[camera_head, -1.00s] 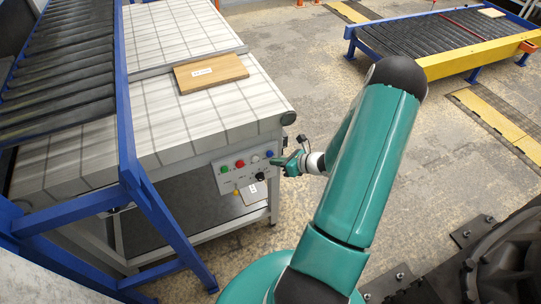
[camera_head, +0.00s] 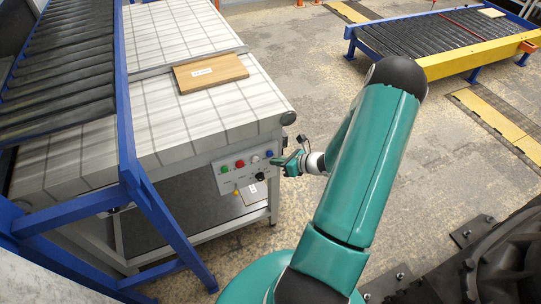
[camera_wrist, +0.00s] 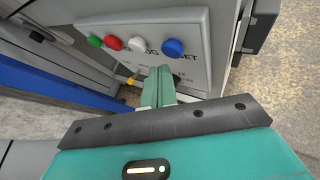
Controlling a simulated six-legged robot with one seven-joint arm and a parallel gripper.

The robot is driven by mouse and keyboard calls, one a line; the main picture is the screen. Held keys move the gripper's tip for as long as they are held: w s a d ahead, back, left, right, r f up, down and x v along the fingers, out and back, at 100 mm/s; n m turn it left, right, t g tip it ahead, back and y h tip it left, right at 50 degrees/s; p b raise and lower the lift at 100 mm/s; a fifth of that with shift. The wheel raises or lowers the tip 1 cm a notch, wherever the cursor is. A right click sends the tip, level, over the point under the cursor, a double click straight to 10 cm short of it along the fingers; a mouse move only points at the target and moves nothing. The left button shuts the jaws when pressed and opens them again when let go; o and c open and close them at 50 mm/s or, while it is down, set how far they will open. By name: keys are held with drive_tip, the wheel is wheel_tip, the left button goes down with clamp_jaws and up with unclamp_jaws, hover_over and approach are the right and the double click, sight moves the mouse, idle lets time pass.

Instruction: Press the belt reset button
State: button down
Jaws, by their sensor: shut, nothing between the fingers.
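The control panel (camera_head: 228,184) is a light grey plate on the end of the belt table. It bears a green button (camera_head: 224,169), a red button (camera_head: 240,163), a white button (camera_head: 255,158) and a blue button (camera_head: 269,154) in a row. In the wrist view the blue button (camera_wrist: 173,48) is at the right of the row, beside partly hidden lettering ending in "SET". My gripper (camera_wrist: 160,70) is shut and empty. Its tips appear just below the blue button, towards the white one (camera_wrist: 136,44). I cannot tell whether they touch the panel.
A wooden board (camera_head: 211,73) with a white label lies on the tiled-looking belt (camera_head: 190,120). A roller conveyor with a blue frame (camera_head: 125,100) stands at left. Another roller conveyor (camera_head: 430,40) is at the back right. A black knob (camera_head: 260,176) sits below the buttons. Open floor lies right of the panel.

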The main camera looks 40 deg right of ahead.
drive_tip(key=shift+w, duration=0.1)
idle(0.3)
drive_tip(key=shift+w+d, duration=0.15)
drive_tip(key=shift+w, duration=0.15)
drive_tip(key=shift+w+d, duration=0.1)
drive_tip(key=shift+w, duration=0.35)
idle(0.9)
drive_tip(key=shift+s, duration=0.15)
drive_tip(key=shift+s+a, duration=0.25)
drive_tip(key=shift+s, duration=0.45)
drive_tip(key=s, duration=0.2)
drive_tip(key=s+a, duration=0.1)
drive_tip(key=s, duration=0.1)
drive_tip(key=shift+s+a, duration=0.2)
drive_tip(key=shift+s, duration=0.2)
idle(0.6)
